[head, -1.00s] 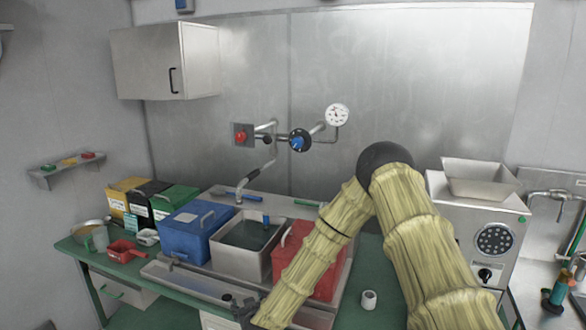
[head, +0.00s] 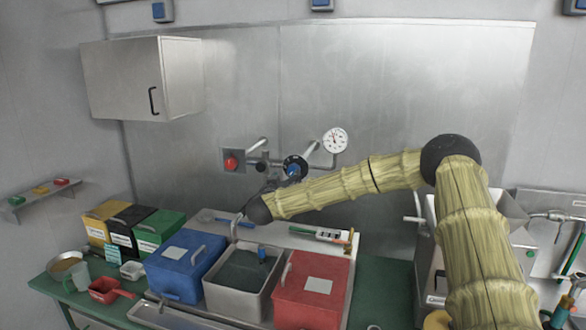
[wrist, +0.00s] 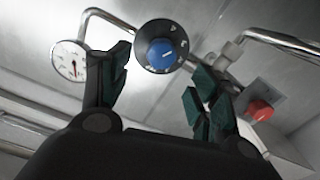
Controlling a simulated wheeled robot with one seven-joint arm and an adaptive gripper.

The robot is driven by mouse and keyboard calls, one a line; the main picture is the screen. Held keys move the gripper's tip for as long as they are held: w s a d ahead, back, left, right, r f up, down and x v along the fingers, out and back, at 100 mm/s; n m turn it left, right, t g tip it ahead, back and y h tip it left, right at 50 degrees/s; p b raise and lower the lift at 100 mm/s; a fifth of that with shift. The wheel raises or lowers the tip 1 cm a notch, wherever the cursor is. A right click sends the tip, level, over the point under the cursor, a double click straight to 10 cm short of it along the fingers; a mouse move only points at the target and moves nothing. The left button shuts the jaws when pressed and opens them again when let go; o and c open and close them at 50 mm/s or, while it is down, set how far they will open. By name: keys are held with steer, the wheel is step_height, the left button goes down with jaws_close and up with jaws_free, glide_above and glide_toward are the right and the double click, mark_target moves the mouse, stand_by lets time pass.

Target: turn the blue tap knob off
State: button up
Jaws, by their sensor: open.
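The blue tap knob (wrist: 162,52) sits on a round black dial with white marks in the wrist view. A pale pointer line shows on its blue face. In the head view the knob (head: 292,169) is on the wall piping, partly covered by my gripper. My gripper (wrist: 158,78) is open and empty, its dark green fingertips to either side of the knob's lower part in the picture. The knob appears beyond the fingertips, and I see no contact. In the head view my gripper (head: 272,186) is small and dark, just below and left of the knob.
A red button (head: 230,163) on a wall plate is left of the knob. A white gauge (head: 335,140) is to its upper right. Pipes run between them. Below stand a blue bin (head: 182,272), a sink basin (head: 213,300) and a red bin (head: 312,290).

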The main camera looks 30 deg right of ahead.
mark_target(293, 171)
steer(key=p+x, duration=0.4)
steer(key=x, duration=0.5)
steer(key=c, duration=1)
steer(key=shift+c, duration=0.2)
